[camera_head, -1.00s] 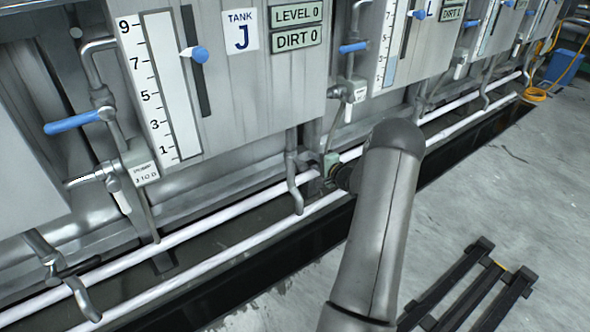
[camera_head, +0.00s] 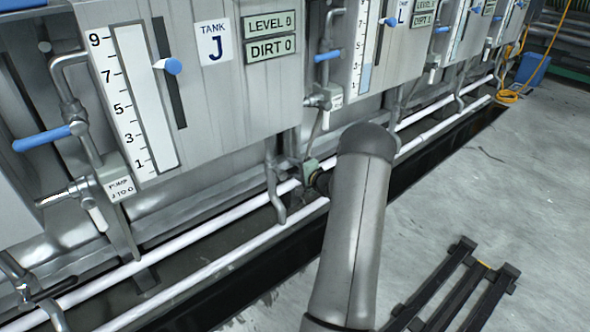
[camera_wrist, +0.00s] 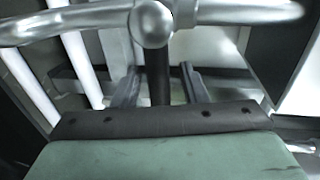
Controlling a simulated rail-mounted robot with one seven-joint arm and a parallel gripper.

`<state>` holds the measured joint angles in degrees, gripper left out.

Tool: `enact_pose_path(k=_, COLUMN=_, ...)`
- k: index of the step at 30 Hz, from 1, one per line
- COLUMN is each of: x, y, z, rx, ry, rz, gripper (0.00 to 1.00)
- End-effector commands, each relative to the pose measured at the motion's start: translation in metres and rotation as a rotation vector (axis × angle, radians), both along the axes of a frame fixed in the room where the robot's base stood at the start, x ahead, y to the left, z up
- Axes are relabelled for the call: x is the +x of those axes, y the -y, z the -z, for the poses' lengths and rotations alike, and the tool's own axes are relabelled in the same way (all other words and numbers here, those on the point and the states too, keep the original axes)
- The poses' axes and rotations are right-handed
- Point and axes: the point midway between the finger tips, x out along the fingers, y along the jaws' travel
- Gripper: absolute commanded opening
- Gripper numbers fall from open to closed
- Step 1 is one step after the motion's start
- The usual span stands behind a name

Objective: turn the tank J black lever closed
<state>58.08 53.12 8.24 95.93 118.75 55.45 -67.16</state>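The tank J label (camera_head: 215,41) is on the grey front of tank J, top left of the head view. Below it, a silver drain pipe (camera_head: 273,195) bends down. My gripper's green body (camera_head: 312,168) is just right of this pipe, partly behind my arm; its fingers cannot be made out there. In the wrist view, the black lever (camera_wrist: 158,82) extends from a round silver valve (camera_wrist: 152,24). My gripper (camera_wrist: 159,68) has one finger on each side of the lever, with visible gaps, so it is open around it.
Blue-handled valves (camera_head: 42,140) and level gauges line the tank fronts. White pipes (camera_head: 215,222) run low along the tanks above a dark trench. A black slatted rack (camera_head: 470,290) lies on the open floor at right.

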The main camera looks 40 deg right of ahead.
Motion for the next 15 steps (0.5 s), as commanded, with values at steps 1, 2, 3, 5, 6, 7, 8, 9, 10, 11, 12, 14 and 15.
enact_pose_path(k=1, x=0.0, y=0.0, z=0.0, rx=0.001, ry=0.0, rz=0.0, gripper=0.39)
enact_pose_path(k=2, x=0.0, y=0.0, z=0.0, rx=0.001, ry=0.0, rz=0.0, gripper=0.39)
enact_pose_path(k=3, x=-0.002, y=0.0, z=-0.001, rx=0.001, ry=-0.001, rz=0.0, gripper=0.39)
enact_pose_path(k=5, x=-0.006, y=0.0, z=-0.002, rx=0.002, ry=-0.001, rz=0.0, gripper=0.39)
enact_pose_path(k=6, x=-0.01, y=-0.001, z=-0.003, rx=0.002, ry=-0.001, rz=0.0, gripper=0.39)
enact_pose_path(k=7, x=-0.015, y=-0.001, z=-0.005, rx=0.002, ry=-0.001, rz=0.0, gripper=0.39)
enact_pose_path(k=8, x=-0.02, y=-0.001, z=-0.006, rx=0.003, ry=-0.002, rz=0.002, gripper=0.39)
enact_pose_path(k=9, x=-0.027, y=-0.001, z=-0.008, rx=0.004, ry=-0.002, rz=0.003, gripper=0.39)
enact_pose_path(k=10, x=-0.034, y=-0.002, z=-0.01, rx=0.004, ry=-0.001, rz=0.003, gripper=0.39)
enact_pose_path(k=11, x=-0.04, y=-0.002, z=-0.011, rx=0.002, ry=-0.002, rz=0.004, gripper=0.39)
enact_pose_path(k=12, x=-0.05, y=-0.002, z=-0.014, rx=0.003, ry=-0.002, rz=0.003, gripper=0.39)
enact_pose_path(k=14, x=-0.065, y=-0.003, z=-0.017, rx=0.003, ry=-0.002, rz=0.004, gripper=0.39)
enact_pose_path(k=15, x=-0.075, y=-0.004, z=-0.018, rx=0.003, ry=-0.002, rz=0.003, gripper=0.39)
